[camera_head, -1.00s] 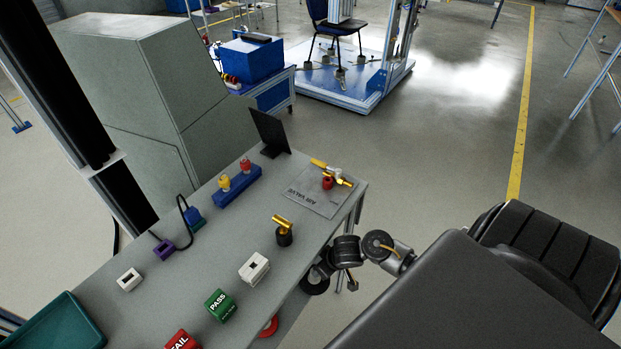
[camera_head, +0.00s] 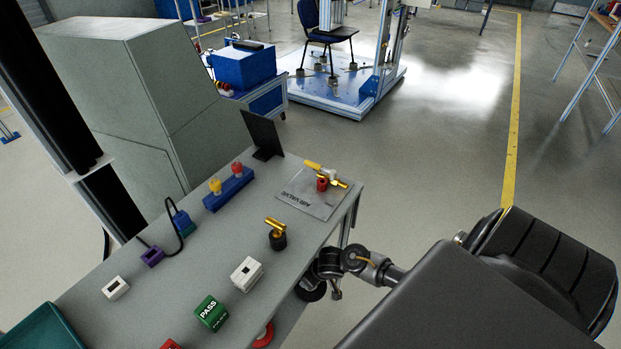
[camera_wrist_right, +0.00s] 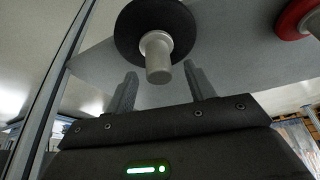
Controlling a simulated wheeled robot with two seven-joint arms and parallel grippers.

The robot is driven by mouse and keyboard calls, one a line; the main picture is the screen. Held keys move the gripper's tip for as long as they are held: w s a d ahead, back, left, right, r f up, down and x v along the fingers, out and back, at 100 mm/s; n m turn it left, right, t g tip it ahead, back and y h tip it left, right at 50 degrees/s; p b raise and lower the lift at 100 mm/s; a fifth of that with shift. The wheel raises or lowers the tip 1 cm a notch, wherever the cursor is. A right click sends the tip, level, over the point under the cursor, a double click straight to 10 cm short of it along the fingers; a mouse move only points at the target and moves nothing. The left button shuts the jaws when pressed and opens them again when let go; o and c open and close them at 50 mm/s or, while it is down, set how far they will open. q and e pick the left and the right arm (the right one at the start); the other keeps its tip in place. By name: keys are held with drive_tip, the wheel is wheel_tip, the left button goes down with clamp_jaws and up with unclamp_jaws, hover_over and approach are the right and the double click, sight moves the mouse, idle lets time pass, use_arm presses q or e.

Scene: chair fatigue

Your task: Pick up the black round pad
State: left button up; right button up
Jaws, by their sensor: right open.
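The black round pad (camera_head: 311,291) is at the near right edge of the grey table (camera_head: 205,262) in the head view, partly hidden beside my right arm. In the right wrist view the pad (camera_wrist_right: 155,18) is a black disc with a light grey stem pointing toward my gripper. My right gripper (camera_wrist_right: 162,88) is open, its two fingers apart. The stem's end appears between and just beyond the fingertips, and nothing is gripped. In the head view the right gripper's fingers cannot be made out. My left gripper is not in view.
A red round pad (camera_head: 264,336) is farther along the same table edge and also shows in the wrist view (camera_wrist_right: 296,17). On the table are a green PASS block (camera_head: 211,313), a white block (camera_head: 247,273) and a brass part in a black holder (camera_head: 277,235).

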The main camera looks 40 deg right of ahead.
drive_tip(key=shift+x, duration=0.8)
drive_tip(key=shift+c, duration=0.3)
clamp_jaws()
